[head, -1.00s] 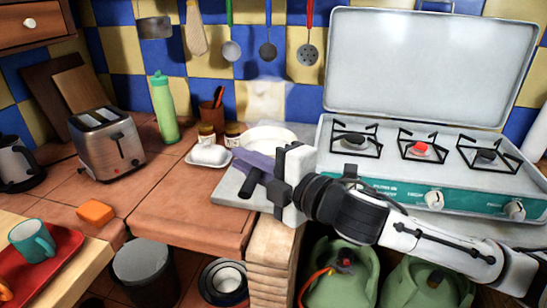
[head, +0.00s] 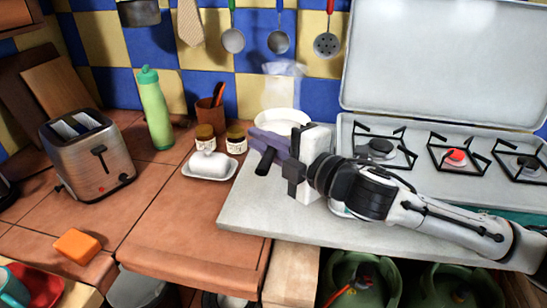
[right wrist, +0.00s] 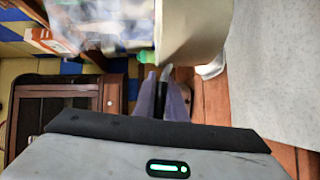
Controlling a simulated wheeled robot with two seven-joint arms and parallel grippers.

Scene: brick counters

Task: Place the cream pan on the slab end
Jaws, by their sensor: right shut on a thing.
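The cream pan (head: 283,119) is at the back left of the pale grey slab, partly hidden behind my right gripper (head: 262,152). In the right wrist view the pan (right wrist: 192,32) shows as a large cream wall beyond the fingers. My right gripper (right wrist: 161,95) is shut on the pan, with its fingers close together at the pan's near side; the exact grip is hard to see. I cannot tell whether the pan touches the slab. The slab (head: 265,212) has a bare front left end. My left gripper is not in view.
The gas stove (head: 425,185) stands on the right with its lid up. Left of the pan are a butter dish (head: 209,166), two jars (head: 205,137), a utensil cup (head: 210,116) and a green bottle (head: 156,110). A toaster (head: 88,155) and orange sponge (head: 77,245) are farther left.

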